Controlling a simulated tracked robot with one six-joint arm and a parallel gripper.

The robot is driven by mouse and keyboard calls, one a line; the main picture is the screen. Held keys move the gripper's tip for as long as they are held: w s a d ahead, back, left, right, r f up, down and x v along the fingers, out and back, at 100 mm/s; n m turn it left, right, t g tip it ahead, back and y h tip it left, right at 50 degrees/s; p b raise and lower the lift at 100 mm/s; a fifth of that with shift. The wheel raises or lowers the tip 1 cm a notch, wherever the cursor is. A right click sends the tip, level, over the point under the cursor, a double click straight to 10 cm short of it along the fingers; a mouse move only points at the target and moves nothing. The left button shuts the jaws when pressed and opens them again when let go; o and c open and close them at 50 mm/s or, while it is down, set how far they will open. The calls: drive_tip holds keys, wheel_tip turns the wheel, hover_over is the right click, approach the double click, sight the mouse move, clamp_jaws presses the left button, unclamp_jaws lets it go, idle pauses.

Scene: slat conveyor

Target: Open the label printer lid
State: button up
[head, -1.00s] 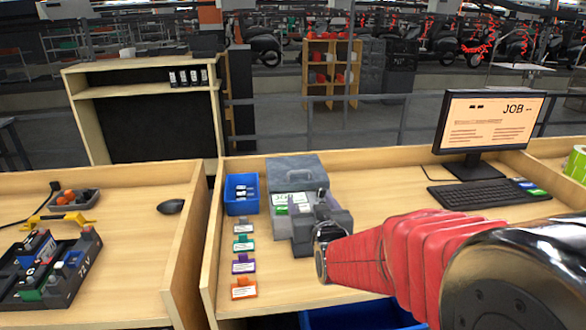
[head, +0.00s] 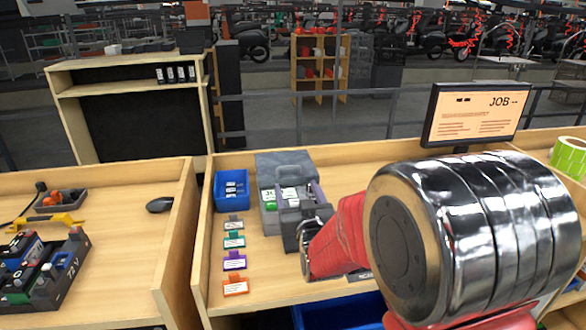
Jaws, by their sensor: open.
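The label printer (head: 268,197) is a grey box on the middle bench, right of a blue bin. A grey panel with a handle-like shape (head: 284,163), which looks like its lid, rises at the back of it. White and green pieces show in front of this panel. I cannot tell how far the lid is open, as my gripper hides part of the box. My gripper (head: 294,192) is grey and open, over the printer's front right part. Its fingers overlap the printer in the picture; I cannot tell if they touch it.
The blue bin (head: 231,203) with white-labelled pieces stands just left of the printer. Several coloured tags, such as the orange one (head: 235,287), lie in front of it. A monitor (head: 474,117) stands at the right. The bench behind my arm is mostly clear.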

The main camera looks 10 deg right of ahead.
sight(289, 167)
drive_tip(key=w, duration=1.2)
drive_tip(key=shift+w, duration=0.3)
